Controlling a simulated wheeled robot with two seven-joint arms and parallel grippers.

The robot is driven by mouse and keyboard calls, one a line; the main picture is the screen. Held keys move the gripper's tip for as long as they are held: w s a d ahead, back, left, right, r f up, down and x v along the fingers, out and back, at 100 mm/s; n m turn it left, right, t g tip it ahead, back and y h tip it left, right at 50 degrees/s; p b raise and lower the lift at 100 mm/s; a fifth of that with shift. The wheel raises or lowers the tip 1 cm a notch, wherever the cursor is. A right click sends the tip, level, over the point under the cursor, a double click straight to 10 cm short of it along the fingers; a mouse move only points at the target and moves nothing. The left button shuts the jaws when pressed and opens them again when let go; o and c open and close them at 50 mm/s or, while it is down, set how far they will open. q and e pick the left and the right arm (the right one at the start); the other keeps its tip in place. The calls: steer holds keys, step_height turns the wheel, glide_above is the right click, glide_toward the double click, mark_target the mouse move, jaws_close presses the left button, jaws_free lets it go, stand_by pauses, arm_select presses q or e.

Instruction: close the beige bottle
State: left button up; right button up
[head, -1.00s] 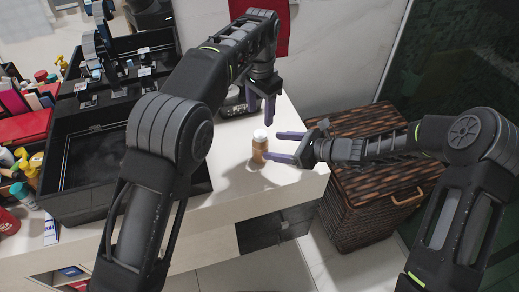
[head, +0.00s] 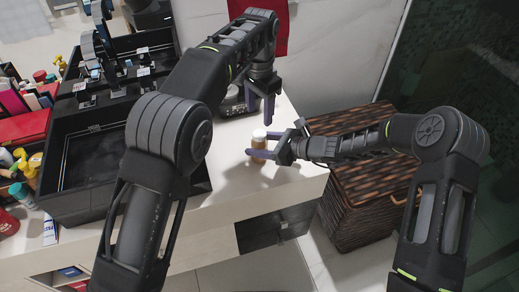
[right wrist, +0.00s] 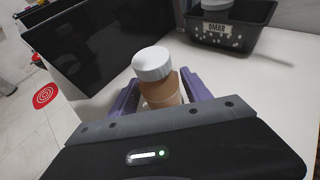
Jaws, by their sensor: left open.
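The beige bottle (head: 258,146) stands upright near the front right part of the white counter. A ribbed white cap (head: 259,134) sits on its top; I cannot tell how tightly. Both also show in the right wrist view, the cap (right wrist: 152,63) above the bottle body (right wrist: 163,92). My right gripper (head: 259,144) is open, with one purple finger on each side of the bottle body, below the cap. Its fingers hide part of the lower body. My left gripper (head: 261,106) is open and empty, pointing down above and just behind the bottle.
The counter (head: 225,188) is clear in front of the bottle. A black basin (head: 90,165) lies to the left. A black labelled tray (right wrist: 228,30) stands behind the bottle. A wicker hamper (head: 365,195) stands right of the counter.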

jaws_close()
stand_by(0.4)
